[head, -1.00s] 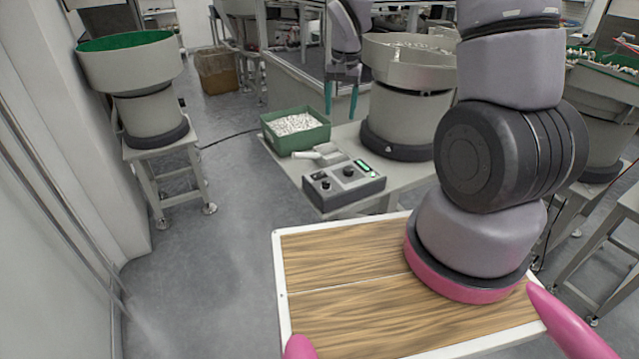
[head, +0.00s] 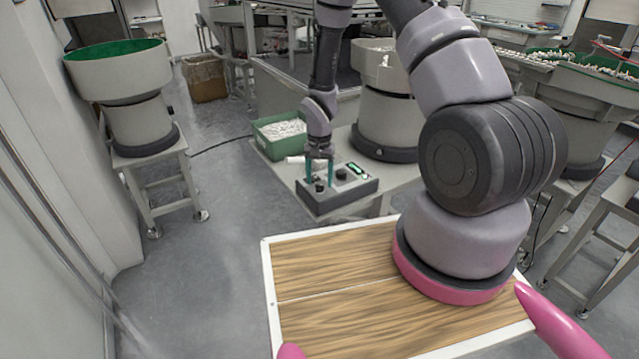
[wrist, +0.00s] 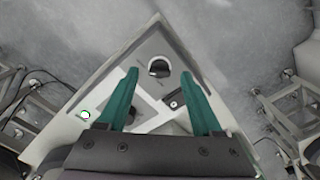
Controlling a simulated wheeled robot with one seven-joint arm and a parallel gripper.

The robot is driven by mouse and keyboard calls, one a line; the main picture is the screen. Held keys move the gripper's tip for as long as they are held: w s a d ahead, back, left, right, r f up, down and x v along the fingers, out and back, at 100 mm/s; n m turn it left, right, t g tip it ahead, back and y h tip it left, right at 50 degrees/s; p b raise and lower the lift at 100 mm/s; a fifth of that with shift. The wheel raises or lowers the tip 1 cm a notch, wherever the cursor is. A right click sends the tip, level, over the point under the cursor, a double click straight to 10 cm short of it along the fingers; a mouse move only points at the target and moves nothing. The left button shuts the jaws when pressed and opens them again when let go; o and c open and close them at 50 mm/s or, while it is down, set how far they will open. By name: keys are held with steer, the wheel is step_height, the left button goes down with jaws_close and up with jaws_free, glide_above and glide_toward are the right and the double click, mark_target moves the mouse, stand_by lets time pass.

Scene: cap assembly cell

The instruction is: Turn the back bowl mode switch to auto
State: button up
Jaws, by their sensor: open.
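A grey control box (head: 352,192) stands on the near end of the bench, with two black rotary knobs and a green-lit display on top. I cannot read which knob is the back bowl mode switch. My gripper (head: 318,182) points down over the box with its teal fingers apart, around the left knob (head: 319,187). In the wrist view one black knob with a pale pointer mark (wrist: 159,68) lies between the open fingertips (wrist: 159,72). Whether the fingers touch it, I cannot tell. The other knob (head: 341,174) is just right of the gripper.
A green bin of small white parts (head: 281,137) and a pale scoop lie behind the box. A bowl feeder (head: 388,115) stands on the same bench at the back right. Another feeder with a green-lined bowl (head: 118,70) is on a stand at left. The floor at left is clear.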

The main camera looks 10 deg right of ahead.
steer(key=shift+f, duration=0.95)
jaws_close()
